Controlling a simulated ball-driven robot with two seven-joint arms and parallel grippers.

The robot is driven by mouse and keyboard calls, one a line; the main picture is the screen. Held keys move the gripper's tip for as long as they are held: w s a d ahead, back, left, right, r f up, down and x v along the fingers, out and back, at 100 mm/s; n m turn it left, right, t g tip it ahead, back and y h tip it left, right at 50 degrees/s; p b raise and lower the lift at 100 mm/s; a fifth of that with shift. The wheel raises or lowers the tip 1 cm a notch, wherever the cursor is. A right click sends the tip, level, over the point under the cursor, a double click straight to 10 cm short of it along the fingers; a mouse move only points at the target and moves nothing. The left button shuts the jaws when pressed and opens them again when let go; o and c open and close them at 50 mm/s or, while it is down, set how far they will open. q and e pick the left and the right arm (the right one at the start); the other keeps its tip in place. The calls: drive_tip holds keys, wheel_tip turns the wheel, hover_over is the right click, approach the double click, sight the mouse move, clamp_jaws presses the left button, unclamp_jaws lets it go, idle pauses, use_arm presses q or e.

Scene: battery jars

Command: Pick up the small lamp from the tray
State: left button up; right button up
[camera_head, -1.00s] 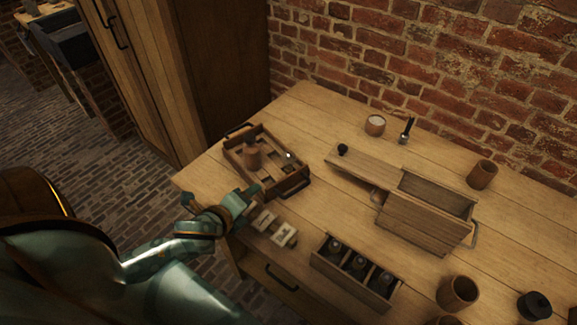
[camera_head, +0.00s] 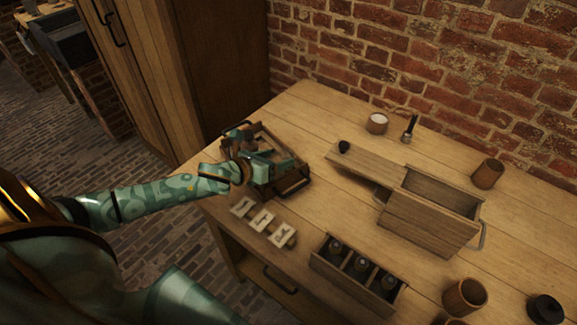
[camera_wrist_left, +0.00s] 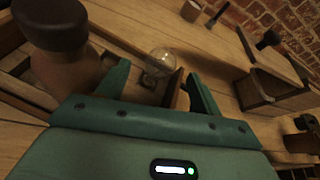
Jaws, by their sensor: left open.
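The small lamp, a clear glass bulb on a small dark base (camera_wrist_left: 161,60), shows in the left wrist view just beyond and between the fingers. It looks untouched. In the head view my left gripper covers its place. The wooden tray (camera_head: 292,186) with dark handles stands at the table's left side. My left gripper (camera_head: 274,156) is low over the tray, open and empty; its two green fingers also show in the left wrist view (camera_wrist_left: 157,82). My right gripper is not in view.
A brown vessel with a dark top (camera_wrist_left: 62,62) stands close left of the fingers. Small cards (camera_head: 262,221) lie before the tray. A box with several jars (camera_head: 357,272) and a wooden box (camera_head: 425,226) stand to the right. The table between tray and wooden box is clear.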

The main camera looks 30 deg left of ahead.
sight(282, 157)
use_arm(q)
drive_tip(key=b+x, duration=0.1)
drive_tip(key=x, duration=0.3)
drive_tip(key=shift+w+d+f+b, duration=0.15)
drive_tip(key=shift+w+f+b, duration=0.1)
drive_tip(key=shift+f+b, duration=0.1)
drive_tip(key=shift+w+d+f, duration=0.1)
drive_tip(key=shift+w, duration=0.35)
drive_tip(key=shift+s, duration=0.1)
drive_tip(key=shift+c, duration=0.4)
drive_tip(key=c, duration=1.1)
